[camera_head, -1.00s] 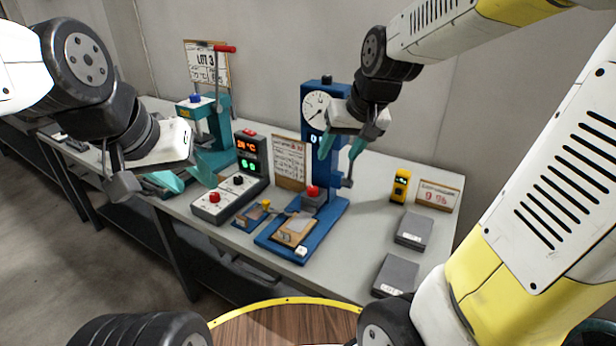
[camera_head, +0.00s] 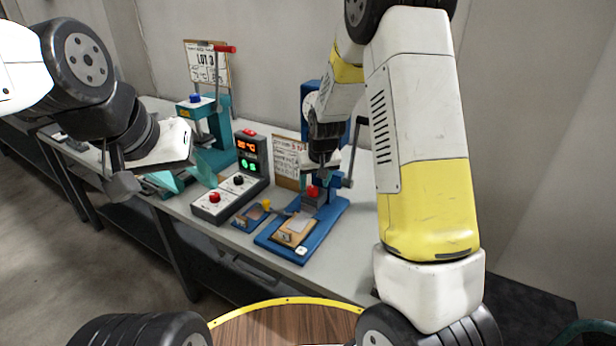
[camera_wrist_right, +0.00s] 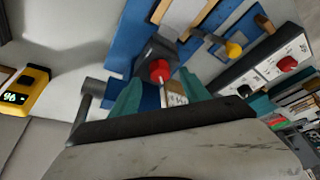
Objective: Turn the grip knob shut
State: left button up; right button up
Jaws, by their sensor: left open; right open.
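A red knob (camera_head: 313,191) sits on a grey block low on the blue dial tester (camera_head: 338,212). I take it to be the grip knob. It also shows in the right wrist view (camera_wrist_right: 160,70). My right gripper (camera_head: 319,172) is just above this knob and points down. In the right wrist view its teal fingers (camera_wrist_right: 158,93) are open, with the knob ahead of the gap between them and nothing held. I cannot tell whether they touch it. My left gripper (camera_head: 187,176) is open and empty at the left, in front of the teal press (camera_head: 217,130).
A yellow knob (camera_head: 266,204) stands on a small fixture left of the tester. A control box with a red button (camera_head: 214,197) is further left. The tester's side crank (camera_head: 348,182) is close beside my right gripper. A yellow meter (camera_wrist_right: 25,90) lies on the bench.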

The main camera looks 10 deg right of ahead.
aim_at(313, 191)
jog(key=shift+x, duration=1.25)
grip_shut()
